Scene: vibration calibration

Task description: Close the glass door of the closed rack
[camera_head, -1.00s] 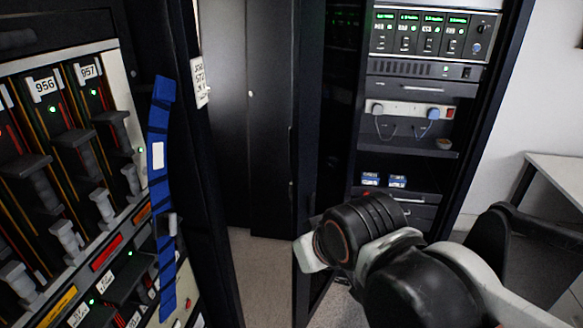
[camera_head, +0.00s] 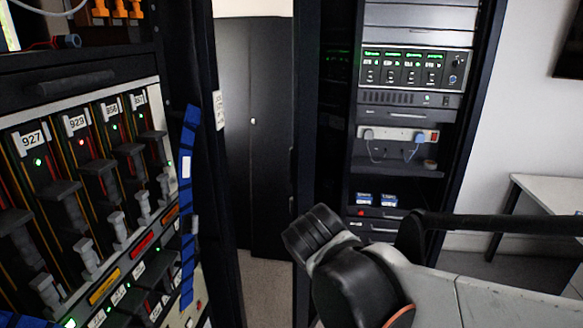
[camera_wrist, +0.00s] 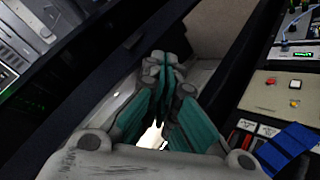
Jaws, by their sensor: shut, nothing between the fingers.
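The rack on the right (camera_head: 470,110) has a dark frame and shelves of equipment. A dark glass door (camera_head: 325,130) stands open at its left side, seen nearly edge-on, with faint green lights showing in it. Its near edge runs down to the floor. My gripper (camera_wrist: 165,65) shows in the wrist view with its teal-padded fingers together and nothing between them. A dark frame edge runs diagonally to the left of the fingers; I cannot tell whether they touch it. In the head view my arm crosses in front of the right rack's lower part, and the fingers are hidden.
An open rack (camera_head: 90,90) with numbered modules and a blue strap (camera_head: 187,170) stands close on the left. Dark cabinets (camera_head: 255,130) stand behind a narrow strip of floor (camera_head: 265,285). A white table (camera_head: 550,195) is at the right wall.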

